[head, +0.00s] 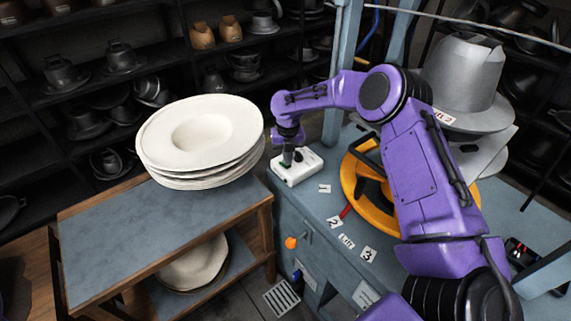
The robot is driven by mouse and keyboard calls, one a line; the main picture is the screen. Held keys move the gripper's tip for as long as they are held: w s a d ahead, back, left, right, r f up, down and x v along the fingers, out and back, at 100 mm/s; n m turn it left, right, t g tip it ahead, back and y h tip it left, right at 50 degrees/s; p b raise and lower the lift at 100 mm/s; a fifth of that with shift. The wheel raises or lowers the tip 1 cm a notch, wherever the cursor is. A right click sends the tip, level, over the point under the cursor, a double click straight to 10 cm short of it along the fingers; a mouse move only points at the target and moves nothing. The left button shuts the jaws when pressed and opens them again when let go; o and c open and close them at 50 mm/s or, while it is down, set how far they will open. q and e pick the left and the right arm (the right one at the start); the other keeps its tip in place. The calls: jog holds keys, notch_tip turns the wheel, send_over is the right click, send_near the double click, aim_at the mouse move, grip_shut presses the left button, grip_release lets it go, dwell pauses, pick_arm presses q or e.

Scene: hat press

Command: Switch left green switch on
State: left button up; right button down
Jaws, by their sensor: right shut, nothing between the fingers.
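A small white switch box (302,170) sits on the blue-grey press table, near its left corner. A dark green patch on its top, at the left, seems to be the green switch, mostly hidden by my gripper. My right gripper (287,161) points down at the left part of the box, its fingertips at or just above the top. It is shut and empty. I cannot tell if it touches the switch or which way the switch is set. My left gripper is not in view.
An orange ring wheel (352,196) and a grey metal hat form (463,80) stand to the right, partly behind my arm. Several white hat blanks (160,136) are stacked on a side table (110,235) at the left. Dark shelves with hat moulds line the back.

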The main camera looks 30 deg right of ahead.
jog(key=shift+f+b, duration=0.35)
jog(key=shift+f, duration=0.25)
dwell(0.3)
notch_tip(320, 180, up, 7)
jog(key=p, duration=0.6)
jog(key=shift+r, duration=0.1)
